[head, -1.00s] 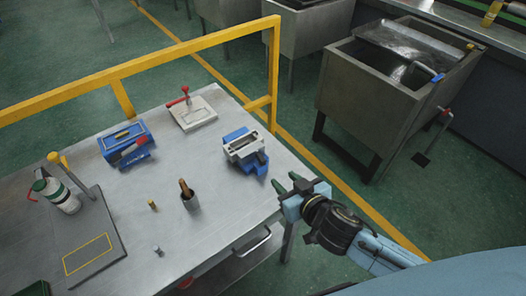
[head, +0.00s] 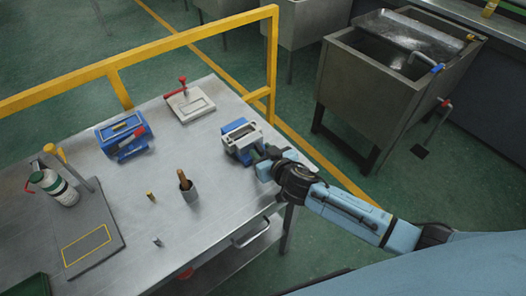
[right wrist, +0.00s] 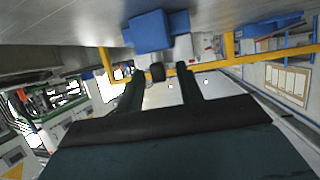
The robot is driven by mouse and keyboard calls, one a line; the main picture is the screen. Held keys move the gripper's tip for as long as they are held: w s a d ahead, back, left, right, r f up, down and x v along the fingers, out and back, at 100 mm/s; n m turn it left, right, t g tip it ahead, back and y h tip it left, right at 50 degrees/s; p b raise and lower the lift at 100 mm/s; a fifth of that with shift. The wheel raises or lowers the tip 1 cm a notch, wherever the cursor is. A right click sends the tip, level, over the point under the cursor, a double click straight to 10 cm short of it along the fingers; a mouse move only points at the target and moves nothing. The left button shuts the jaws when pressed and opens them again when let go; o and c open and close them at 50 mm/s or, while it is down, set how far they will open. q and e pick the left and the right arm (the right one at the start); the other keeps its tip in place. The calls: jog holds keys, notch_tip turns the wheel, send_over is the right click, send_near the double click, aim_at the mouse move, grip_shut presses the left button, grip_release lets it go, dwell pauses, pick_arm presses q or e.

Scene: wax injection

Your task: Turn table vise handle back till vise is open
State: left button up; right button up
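The blue and grey table vise (head: 238,134) sits on the metal table near its right edge. It shows as a blue block in the right wrist view (right wrist: 150,31). My right gripper (head: 268,160) is close beside the vise's near right side in the head view. In the right wrist view its two dark fingers (right wrist: 161,80) stand apart. A small dark round knob (right wrist: 157,72), which looks like the vise handle's end, shows between them, nearer the left finger. I cannot tell whether they touch. In the head view the handle is hidden by the gripper. My left gripper is not in view.
A yellow rail (head: 190,41) borders the back. A sink (head: 365,85) stands right.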

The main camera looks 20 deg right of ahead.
grip_shut()
dwell(0.3)
